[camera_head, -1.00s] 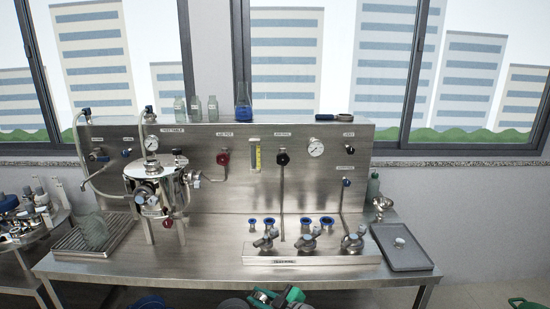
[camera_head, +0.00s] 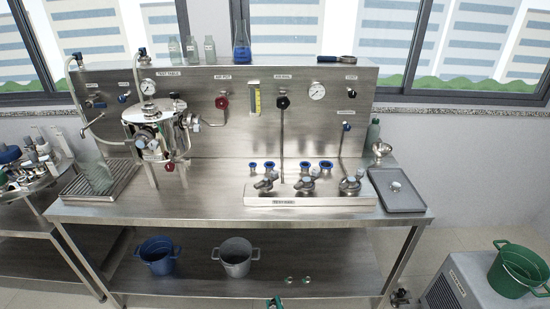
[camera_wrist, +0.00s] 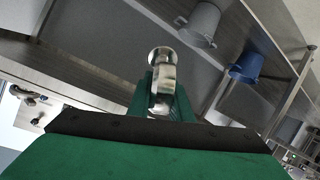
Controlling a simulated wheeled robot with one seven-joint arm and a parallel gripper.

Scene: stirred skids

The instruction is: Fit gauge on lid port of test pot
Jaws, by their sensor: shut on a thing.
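The test pot (camera_head: 151,142) is a shiny steel vessel at the left of the steel table, with valves and fittings crowding its lid. A round white gauge (camera_head: 147,87) stands above the lid. The lid port cannot be told apart at this size. My gripper (camera_wrist: 161,100) has green fingers, shut on a shiny metal fitting (camera_wrist: 161,58) with a round flanged end, seen in the wrist view. I cannot tell whether this fitting is the gauge. In the head view only a green tip of my gripper (camera_head: 275,303) shows at the bottom edge, well below and right of the pot.
A valve manifold (camera_head: 300,200) sits mid-table, with blue-ringed fittings behind. A grey tray (camera_head: 410,203) holds a small metal part at right. Blue (camera_head: 158,262) and grey (camera_head: 236,262) buckets stand on the lower shelf. The table's front strip is clear.

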